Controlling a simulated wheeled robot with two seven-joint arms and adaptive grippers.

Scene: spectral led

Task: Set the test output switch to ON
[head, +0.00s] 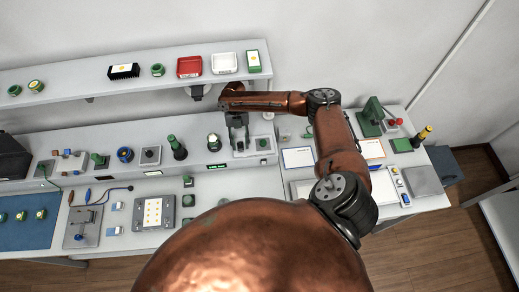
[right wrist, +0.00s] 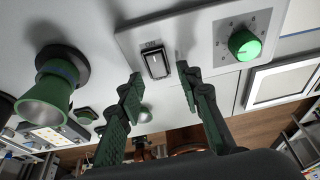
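My right gripper (right wrist: 160,78) is open, one finger on each side of the switch, with nothing between the fingers. The fingertips look close to the panel; I cannot tell if they touch it. In the head view, the right gripper (head: 238,136) points down at the bench's raised back panel and hides the switch. My left gripper is not in view.
A green dial knob (right wrist: 244,45) is right of the switch; it also shows in the head view (head: 262,143). A green cone-shaped lamp (right wrist: 50,95) stands left. A shelf (head: 70,82) with red and white trays runs above the panel. A white-framed sheet (head: 297,157) lies right.

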